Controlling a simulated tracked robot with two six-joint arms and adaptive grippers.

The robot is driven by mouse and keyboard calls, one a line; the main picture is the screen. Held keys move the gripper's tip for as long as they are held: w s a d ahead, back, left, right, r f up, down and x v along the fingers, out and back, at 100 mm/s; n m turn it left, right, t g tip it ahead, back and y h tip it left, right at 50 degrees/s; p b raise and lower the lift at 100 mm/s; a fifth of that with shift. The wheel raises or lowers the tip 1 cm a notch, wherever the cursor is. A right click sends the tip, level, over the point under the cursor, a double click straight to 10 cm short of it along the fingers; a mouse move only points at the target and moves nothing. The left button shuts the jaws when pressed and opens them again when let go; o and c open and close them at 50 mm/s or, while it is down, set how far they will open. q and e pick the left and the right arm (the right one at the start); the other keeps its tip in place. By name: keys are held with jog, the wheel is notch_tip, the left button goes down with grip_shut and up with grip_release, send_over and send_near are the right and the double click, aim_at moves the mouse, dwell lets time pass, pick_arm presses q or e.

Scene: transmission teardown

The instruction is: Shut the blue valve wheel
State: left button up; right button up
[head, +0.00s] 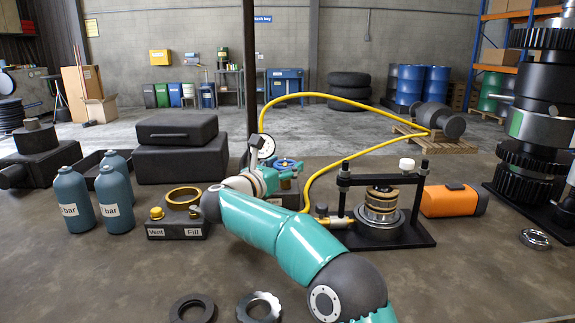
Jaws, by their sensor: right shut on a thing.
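The blue valve wheel (283,162) sits on top of a small dark block behind the middle of the bench, beside a round white gauge (266,146). My right arm comes in from the lower right and reaches across to it. My right gripper (291,170) is at the wheel and shut on its near rim. The arm and gripper hide part of the wheel and most of the block below it. My left gripper is not in view.
A yellow hose (385,149) arches behind the wheel. A black press frame (341,199) stands to the right, with an orange case (452,200) beyond it. A vent-and-fill block (178,231) and blue bottles (72,200) stand left. Two rings (192,307) (259,306) lie in front.

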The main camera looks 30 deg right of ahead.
jog(key=o, duration=1.1)
jog(key=shift+o, duration=0.2)
jog(key=shift+s+a, duration=0.2)
jog(key=shift+a, duration=0.2)
jog(key=v, duration=1.1)
